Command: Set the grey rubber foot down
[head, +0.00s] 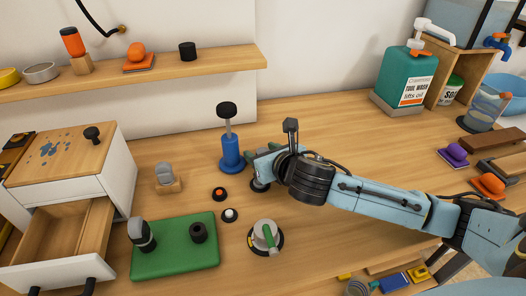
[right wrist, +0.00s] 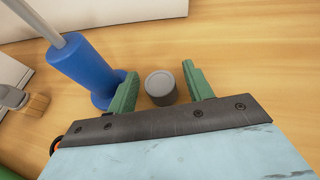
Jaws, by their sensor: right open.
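The grey rubber foot (right wrist: 161,86) is a short dark grey cylinder with a lighter round top. In the right wrist view it stands on the wooden worktop between the green fingers of my right gripper (right wrist: 161,73). The fingers are open, with a gap on each side of the foot. In the head view my right gripper (head: 262,158) is low over the worktop, just right of the blue pump-like stand; the gripper and arm mostly hide the foot there. My left gripper is not in view.
The blue stand (head: 231,155) with a black knob is close to the left finger; it also shows in the right wrist view (right wrist: 85,68). The worktop behind the gripper is clear.

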